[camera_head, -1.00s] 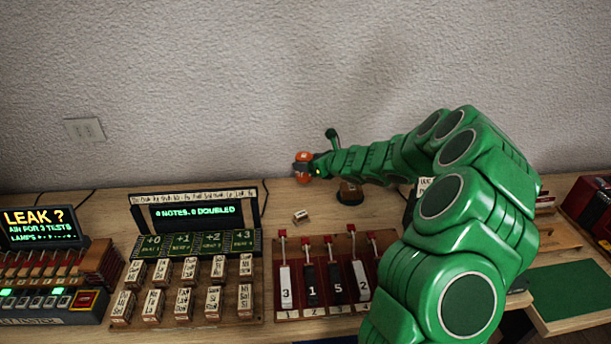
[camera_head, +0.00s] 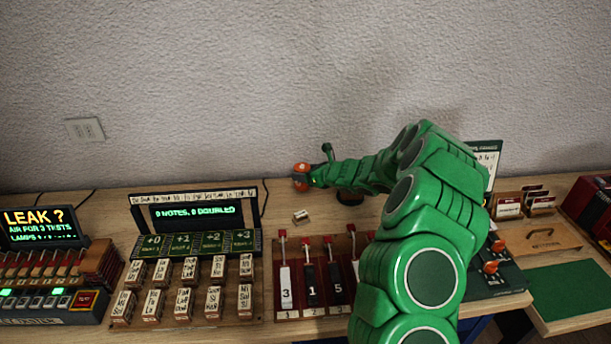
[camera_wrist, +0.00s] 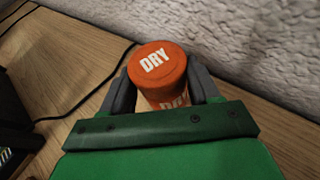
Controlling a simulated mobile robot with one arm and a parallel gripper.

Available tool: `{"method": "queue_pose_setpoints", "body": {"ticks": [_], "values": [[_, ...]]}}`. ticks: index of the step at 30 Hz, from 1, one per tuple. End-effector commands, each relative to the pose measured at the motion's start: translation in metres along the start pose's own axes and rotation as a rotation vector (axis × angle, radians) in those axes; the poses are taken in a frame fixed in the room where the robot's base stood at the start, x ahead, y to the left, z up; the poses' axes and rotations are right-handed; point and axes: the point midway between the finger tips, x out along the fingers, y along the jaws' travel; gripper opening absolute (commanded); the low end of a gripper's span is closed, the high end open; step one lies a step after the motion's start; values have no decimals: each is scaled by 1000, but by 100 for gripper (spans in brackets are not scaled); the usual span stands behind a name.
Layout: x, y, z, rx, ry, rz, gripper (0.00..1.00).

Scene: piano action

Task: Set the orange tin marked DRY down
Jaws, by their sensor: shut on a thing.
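The orange tin (camera_wrist: 157,62) marked DRY is upright between the two dark fingers of my gripper (camera_wrist: 163,88) in the wrist view, its lid facing the camera. In the head view the tin (camera_head: 300,175) is at the back of the wooden bench, near the wall, and my gripper (camera_head: 311,178) reaches it from the right. My gripper is shut on it. The tin's base is hidden in the wrist view, and I cannot tell whether it touches the bench.
A small tag block (camera_head: 301,216) lies on the bench in front of the tin. The note display (camera_head: 196,212) stands to the left, and a rack of numbered levers (camera_head: 311,285) is in front. A black cable (camera_wrist: 85,103) runs beside the tin. The wall (camera_wrist: 250,40) is close behind.

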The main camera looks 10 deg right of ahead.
Motion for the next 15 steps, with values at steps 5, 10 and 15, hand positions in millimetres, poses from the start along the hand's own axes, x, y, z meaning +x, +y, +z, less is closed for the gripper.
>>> {"method": "queue_pose_setpoints", "body": {"ticks": [5,10,15], "values": [[4,0,-8,0,-3,0,25],[3,0,-8,-1,-2,-1,25],[4,-1,-10,-1,-2,-1,65]]}}
